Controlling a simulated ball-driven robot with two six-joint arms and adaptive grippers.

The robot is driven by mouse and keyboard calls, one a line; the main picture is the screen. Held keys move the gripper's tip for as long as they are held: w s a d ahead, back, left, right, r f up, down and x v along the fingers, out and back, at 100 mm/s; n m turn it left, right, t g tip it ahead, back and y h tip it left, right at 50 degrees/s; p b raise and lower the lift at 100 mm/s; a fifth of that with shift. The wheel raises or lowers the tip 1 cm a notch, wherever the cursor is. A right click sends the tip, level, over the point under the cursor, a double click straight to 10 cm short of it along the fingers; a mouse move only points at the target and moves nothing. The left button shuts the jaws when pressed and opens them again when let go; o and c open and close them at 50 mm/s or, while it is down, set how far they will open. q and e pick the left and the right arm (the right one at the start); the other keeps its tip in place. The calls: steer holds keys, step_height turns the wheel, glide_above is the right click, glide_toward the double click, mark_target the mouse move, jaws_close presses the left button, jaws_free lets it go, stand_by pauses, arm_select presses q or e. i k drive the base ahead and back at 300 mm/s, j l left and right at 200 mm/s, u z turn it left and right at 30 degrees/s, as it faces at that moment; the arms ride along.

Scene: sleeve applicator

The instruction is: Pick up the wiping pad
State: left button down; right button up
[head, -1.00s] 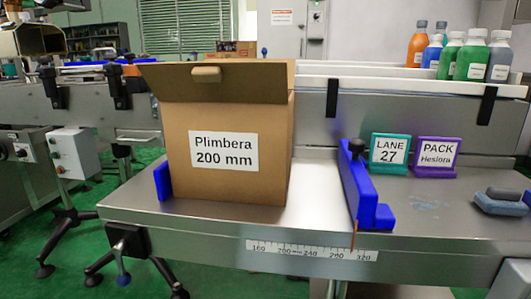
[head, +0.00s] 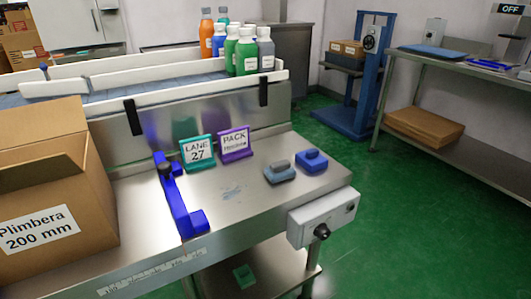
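Two pad-like blocks with raised grips lie side by side on the right end of the steel table. One is grey-blue with a grey grip, the grey-blue pad (head: 280,174). The other is a brighter blue block (head: 312,163) just to its right. I cannot tell for sure which is the wiping pad. A faint bluish smear (head: 231,193) marks the steel to the left of them. Neither of my grippers is in view.
An open cardboard box (head: 60,185) stands at left, beside a blue guide (head: 178,200). A teal LANE 27 sign (head: 197,152) and purple PACK sign (head: 235,144) stand behind. A control box (head: 323,219) hangs at the table's right end. A green item (head: 243,275) lies below.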

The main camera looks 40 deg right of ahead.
mark_target(280, 170)
steer(key=z, duration=1.2)
